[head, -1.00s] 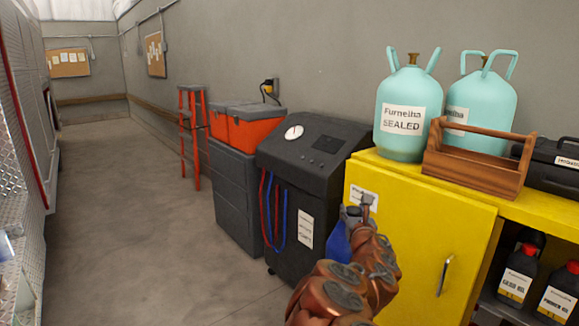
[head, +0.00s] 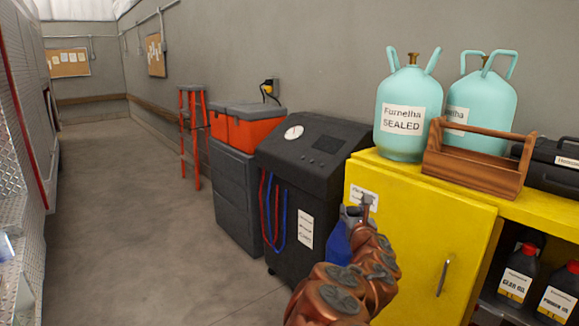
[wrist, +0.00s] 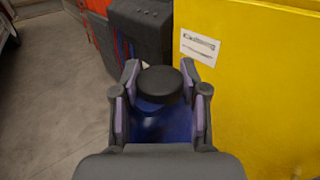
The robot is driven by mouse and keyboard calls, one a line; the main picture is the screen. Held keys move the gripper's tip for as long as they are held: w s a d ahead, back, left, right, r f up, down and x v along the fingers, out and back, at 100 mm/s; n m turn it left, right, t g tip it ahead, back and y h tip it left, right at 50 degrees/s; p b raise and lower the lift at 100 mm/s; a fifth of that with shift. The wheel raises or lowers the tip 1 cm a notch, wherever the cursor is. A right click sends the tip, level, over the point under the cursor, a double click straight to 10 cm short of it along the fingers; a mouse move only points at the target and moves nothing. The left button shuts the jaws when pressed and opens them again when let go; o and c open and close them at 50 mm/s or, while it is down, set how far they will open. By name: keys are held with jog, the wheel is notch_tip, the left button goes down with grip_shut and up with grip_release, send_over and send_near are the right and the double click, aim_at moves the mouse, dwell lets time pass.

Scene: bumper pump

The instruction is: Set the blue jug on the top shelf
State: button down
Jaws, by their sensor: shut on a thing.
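The blue jug (wrist: 160,122) has a black cap and sits upright between the fingers of my gripper (wrist: 160,100) in the wrist view. The gripper is shut on it. In the head view, the jug (head: 339,245) shows only in part behind my copper-coloured arm, and my gripper (head: 356,214) is in front of the yellow cabinet (head: 415,235). The jug is held in the air, below the cabinet's top. No shelf clearly marked as the top shelf can be made out.
Two teal cylinders (head: 402,135), a wooden tool tray (head: 470,172) and a black case (head: 553,165) stand on the cabinet. Black bottles (head: 515,275) sit in its open right side. A dark machine (head: 305,180) with hoses stands left of it. The floor (head: 150,230) at left is clear.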

jog(key=shift+a+r, duration=0.1)
jog(key=shift+r, duration=0.15)
